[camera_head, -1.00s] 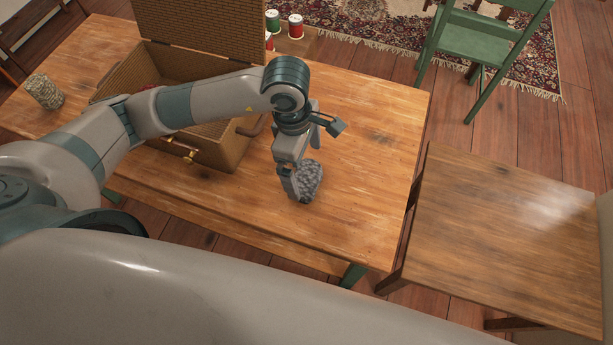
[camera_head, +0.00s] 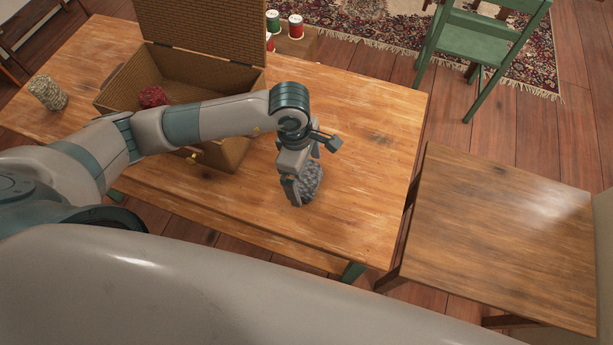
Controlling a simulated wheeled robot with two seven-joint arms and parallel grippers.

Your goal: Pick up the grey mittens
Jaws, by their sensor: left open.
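The grey mittens (camera_head: 312,183) are a knitted grey bundle on the wooden table (camera_head: 360,130), right of the basket. My left gripper (camera_head: 297,190) points down at the mittens from above and partly hides their left side. Its jaws are open, with a finger in front of the mittens. I cannot tell whether the fingers touch them. My right gripper is not in view.
An open wicker basket (camera_head: 197,62) with a dark red item (camera_head: 153,96) inside stands left, partly behind my arm. A patterned jar (camera_head: 48,93) stands at the far left. Thread spools (camera_head: 295,27) are behind. A second wooden table (camera_head: 500,235) is at right.

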